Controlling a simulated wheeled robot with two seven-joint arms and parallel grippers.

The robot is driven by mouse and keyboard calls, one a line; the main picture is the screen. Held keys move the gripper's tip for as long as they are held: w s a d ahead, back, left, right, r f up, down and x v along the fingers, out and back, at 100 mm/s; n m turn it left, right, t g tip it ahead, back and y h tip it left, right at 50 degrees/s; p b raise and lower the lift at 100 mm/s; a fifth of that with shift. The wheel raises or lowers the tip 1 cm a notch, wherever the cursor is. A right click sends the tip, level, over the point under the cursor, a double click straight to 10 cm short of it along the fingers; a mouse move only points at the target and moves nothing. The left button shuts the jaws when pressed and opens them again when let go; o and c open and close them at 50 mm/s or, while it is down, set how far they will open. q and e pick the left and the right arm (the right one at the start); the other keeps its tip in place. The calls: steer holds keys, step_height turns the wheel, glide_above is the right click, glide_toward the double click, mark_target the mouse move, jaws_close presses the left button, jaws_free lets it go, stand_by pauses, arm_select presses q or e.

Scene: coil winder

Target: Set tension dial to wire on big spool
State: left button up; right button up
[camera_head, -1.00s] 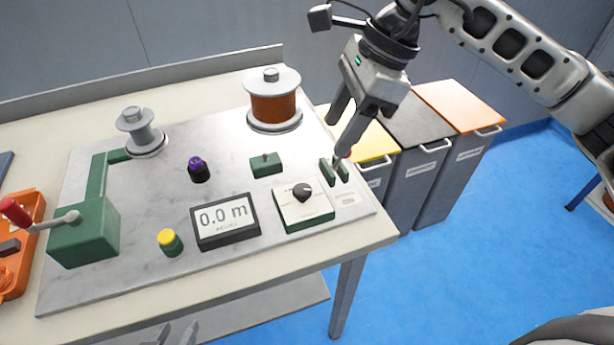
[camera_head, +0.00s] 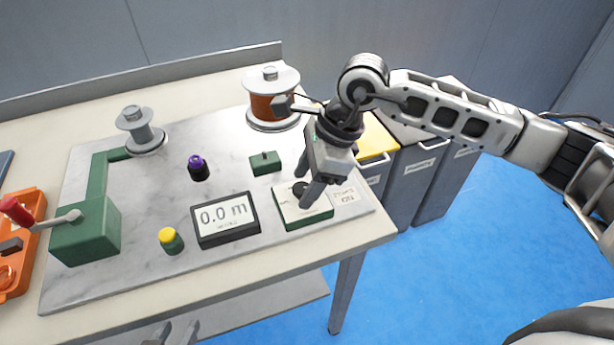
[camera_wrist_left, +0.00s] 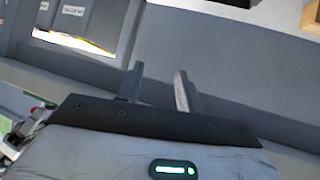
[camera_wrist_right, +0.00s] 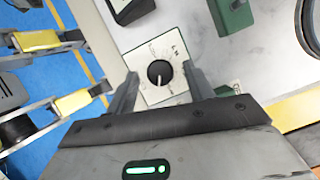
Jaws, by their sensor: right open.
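The tension dial is a black knob (camera_wrist_right: 160,73) on a white-faced green box (camera_head: 288,215). In the right wrist view its face shows small markings, too small to read. My right gripper (camera_head: 304,184) is open and points down over the dial, partly hiding it in the head view. In the right wrist view the knob lies between and beyond the two fingertips, and no contact shows. The big spool (camera_head: 262,107) carries copper-orange wire and stands at the back right of the plate. My left gripper (camera_head: 172,335) is open and empty, low at the table's front edge.
A display (camera_head: 225,217) reading 0.0 m is left of the dial box. A small green block (camera_head: 265,163) stands behind it. A purple knob (camera_head: 198,168), yellow button (camera_head: 170,241), small grey spool (camera_head: 137,125) and green crank housing (camera_head: 88,232) are further left. Bins stand right.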

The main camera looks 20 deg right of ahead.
steer(key=c, duration=1)
steer(key=shift+o, duration=0.2)
steer(key=n+b, duration=0.1)
steer(key=b, duration=0.2)
steer(key=shift+w+f+n+g, duration=0.15)
steer(key=shift+f+n+g, duration=0.15)
steer(key=shift+f+n, duration=0.1)
steer(key=shift+w+r+n+g+b, duration=0.1)
steer(key=shift+n+g+b, duration=0.3)
steer(key=shift+n+b, duration=0.75)
steer(key=shift+r+n+b, duration=0.1)
steer(key=shift+n+b, duration=0.3)
steer(key=shift+n, duration=0.05)
steer(key=shift+r+g, duration=0.15)
steer(key=shift+g, duration=0.15)
arm_select(q)
steer(key=shift+w+d+f+t+h, duration=0.1)
steer(key=shift+d+f+t+h, duration=0.1)
steer(key=shift+f, duration=0.25)
steer(key=shift+w+d+f+t+h, duration=0.1)
steer(key=shift+f+t, duration=0.1)
steer(key=shift+f, duration=0.25)
arm_select(e)
steer(key=shift+r+n, duration=0.1)
steer(key=shift+n, duration=0.2)
steer(key=o, duration=1)
steer(key=shift+c, duration=0.2)
arm_select(q)
steer(key=shift+f, duration=0.1)
